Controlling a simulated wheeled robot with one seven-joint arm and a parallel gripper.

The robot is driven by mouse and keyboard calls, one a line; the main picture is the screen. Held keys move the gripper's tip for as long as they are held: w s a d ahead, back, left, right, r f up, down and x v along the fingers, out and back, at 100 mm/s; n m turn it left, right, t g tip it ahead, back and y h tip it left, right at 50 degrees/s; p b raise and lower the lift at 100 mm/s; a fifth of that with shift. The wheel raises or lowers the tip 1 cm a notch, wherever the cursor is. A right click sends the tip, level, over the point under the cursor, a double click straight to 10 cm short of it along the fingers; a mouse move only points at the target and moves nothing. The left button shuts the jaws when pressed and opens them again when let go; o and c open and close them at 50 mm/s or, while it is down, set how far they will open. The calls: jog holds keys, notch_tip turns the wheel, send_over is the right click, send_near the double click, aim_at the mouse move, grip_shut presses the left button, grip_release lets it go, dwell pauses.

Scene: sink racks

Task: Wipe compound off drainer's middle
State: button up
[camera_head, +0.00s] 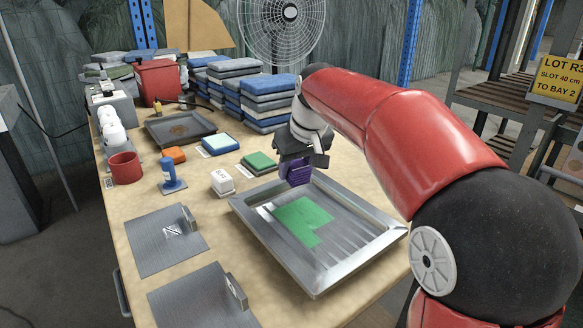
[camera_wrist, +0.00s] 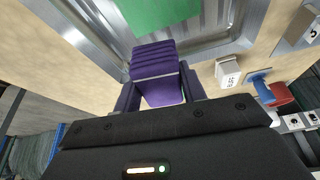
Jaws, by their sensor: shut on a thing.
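The metal drainer (camera_head: 361,204) lies on the bench with a ridged surface and raised rim. A green patch of compound (camera_head: 300,219) covers part of its middle; a notch is gone from the patch's near right corner. The green also shows at the top of the wrist view (camera_wrist: 158,12). My gripper (camera_head: 297,165) is shut on a purple ribbed pad (camera_wrist: 155,66). In the head view the pad (camera_head: 299,176) is at the drainer's far edge, beyond the green patch. I cannot tell whether it touches the drainer. My arm hides part of the bench behind.
A green-topped block (camera_head: 259,161), a white labelled block (camera_head: 222,183), a blue stamp-like tool (camera_head: 171,175) and a red cup (camera_head: 124,167) stand left of the drainer. Metal plates (camera_head: 160,241) lie at the front left. Stacked blue and grey pads (camera_head: 268,97) stand behind.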

jog(key=shift+s+d+r+b, duration=0.1)
jog(key=shift+s+d+b, duration=0.5)
jog(key=shift+s+d, duration=0.8)
jog(key=shift+s+d+r+b, duration=0.1)
jog(key=shift+s+d+b, duration=0.65)
jog(key=shift+s, duration=1.15)
jog(key=shift+s+d+r+b, duration=0.1)
jog(key=shift+s+d+b, duration=0.35)
jog(key=shift+s+d, duration=1.15)
jog(key=shift+s, duration=0.4)
jog(key=shift+s+d, duration=0.15)
jog(key=shift+s, duration=0.35)
jog(key=shift+w+a+r+p, duration=0.2)
jog(key=shift+w+a+p, duration=0.45)
jog(key=shift+w+a, duration=1)
jog(key=shift+w+a+r+p, duration=0.2)
jog(key=shift+w+a+p, duration=0.6)
jog(key=shift+w, duration=1.45)
jog(key=shift+w+a+r+p, duration=0.2)
jog(key=shift+w+a+p, duration=0.25)
jog(key=shift+w+a, duration=1.3)
jog(key=shift+w+d, duration=0.2)
jog(key=shift+d, duration=0.05)
jog(key=shift+r, duration=3)
